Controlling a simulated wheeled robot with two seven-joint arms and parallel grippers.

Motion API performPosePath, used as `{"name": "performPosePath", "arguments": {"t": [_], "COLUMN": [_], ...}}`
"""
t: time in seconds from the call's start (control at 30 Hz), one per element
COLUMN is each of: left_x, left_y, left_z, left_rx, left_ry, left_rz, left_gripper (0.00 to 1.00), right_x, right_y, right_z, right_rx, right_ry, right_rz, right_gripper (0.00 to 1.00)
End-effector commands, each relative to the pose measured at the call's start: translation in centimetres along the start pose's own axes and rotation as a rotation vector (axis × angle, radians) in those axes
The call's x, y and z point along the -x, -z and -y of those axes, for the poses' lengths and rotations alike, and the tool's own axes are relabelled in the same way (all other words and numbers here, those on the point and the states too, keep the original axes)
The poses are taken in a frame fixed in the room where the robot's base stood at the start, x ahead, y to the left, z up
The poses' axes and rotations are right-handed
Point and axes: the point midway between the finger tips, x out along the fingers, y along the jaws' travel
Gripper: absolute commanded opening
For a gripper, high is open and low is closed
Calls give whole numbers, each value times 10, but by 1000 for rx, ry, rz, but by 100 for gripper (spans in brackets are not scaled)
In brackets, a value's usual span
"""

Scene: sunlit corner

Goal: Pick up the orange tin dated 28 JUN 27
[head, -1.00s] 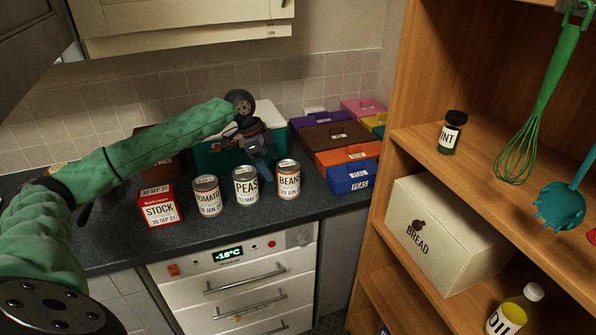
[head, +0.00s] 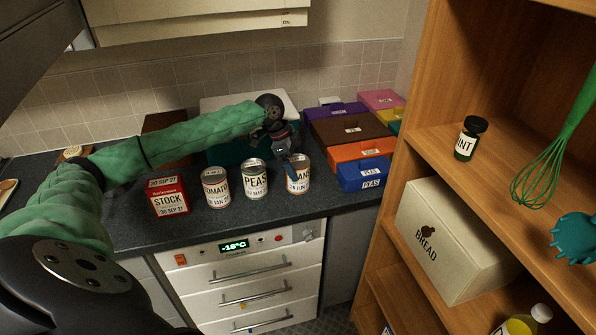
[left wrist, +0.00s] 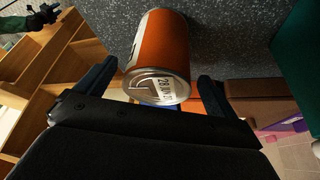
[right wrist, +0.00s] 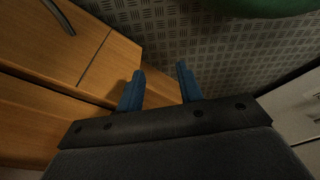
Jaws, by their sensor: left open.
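The orange tin (head: 299,186) stands upright on the counter at the right end of the row of tins. Its label reads BEANS, partly hidden by my gripper. In the left wrist view the orange tin (left wrist: 165,42) shows its lid, with a date that reads 28 JUN 27. My left gripper (head: 291,172) is open, just above and in front of this tin. In the left wrist view the tin's lid lies between the two spread blue fingers (left wrist: 152,85), with gaps on both sides. My right gripper (right wrist: 160,74) is open and empty above a patterned metal floor.
A PEAS tin (head: 255,183) stands close left of the orange tin, then a TOMATO tin (head: 216,190) and a red STOCK box (head: 168,198). Coloured boxes, including a blue one (head: 364,175), stand to the right. A wooden shelf (head: 440,150) rises further right.

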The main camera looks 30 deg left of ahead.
Motion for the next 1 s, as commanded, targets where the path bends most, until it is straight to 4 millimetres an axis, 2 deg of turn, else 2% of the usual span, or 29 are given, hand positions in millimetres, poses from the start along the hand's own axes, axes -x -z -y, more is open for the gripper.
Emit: {"name": "performPosePath", "arguments": {"t": [0.23,0.57,0.87,1.0], "left_x": [-20,-24,-24,-23], "left_y": [0,0,0,0], "left_z": [-1,-1,-1,-1], "left_rx": [0,0,0,0], "left_ry": [-1,0,0,1], "left_rz": [1,0,0,0], "left_gripper": [95,93,34,31], "right_x": [-16,-19,-18,-18], "right_y": [-13,-15,-15,-16], "right_z": [-6,-7,-8,-9], "right_rx": [7,7,7,8], "right_ry": [-8,-9,-10,-10], "right_rz": [-11,-14,-13,-12], "right_gripper": [36,36,36,36]}}
